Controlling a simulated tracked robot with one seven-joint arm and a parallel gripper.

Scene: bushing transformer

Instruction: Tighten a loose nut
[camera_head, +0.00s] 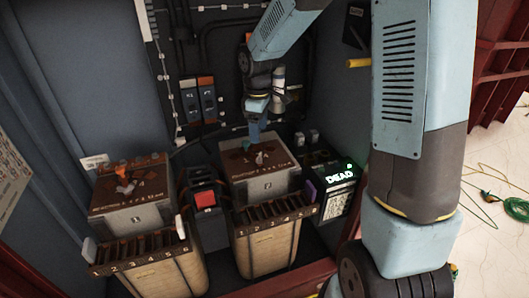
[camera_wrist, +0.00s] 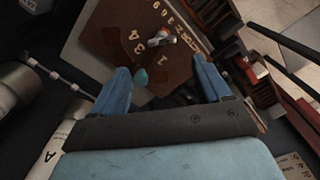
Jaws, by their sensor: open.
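My gripper (camera_head: 255,128) hangs over the brown top of the right-hand transformer box (camera_head: 266,183). In the wrist view the two blue fingers of my gripper (camera_wrist: 162,72) are spread apart with nothing held between them. A small metallic fitting with a reddish part (camera_wrist: 161,39) stands on the brown numbered plate (camera_wrist: 118,40), beyond the fingertips. It may be the nut, but it is too small to tell. A small teal piece (camera_wrist: 140,77) shows near the left finger. The left-hand box (camera_head: 133,210) carries similar small fittings (camera_head: 124,177) on its top.
A black box with a glowing "DEAD" label (camera_head: 340,177) stands right of the right-hand box. A unit with a red block (camera_head: 205,199) sits between the boxes. Dark cabinet walls enclose the back and left. Cables (camera_head: 487,197) lie on the pale floor at right.

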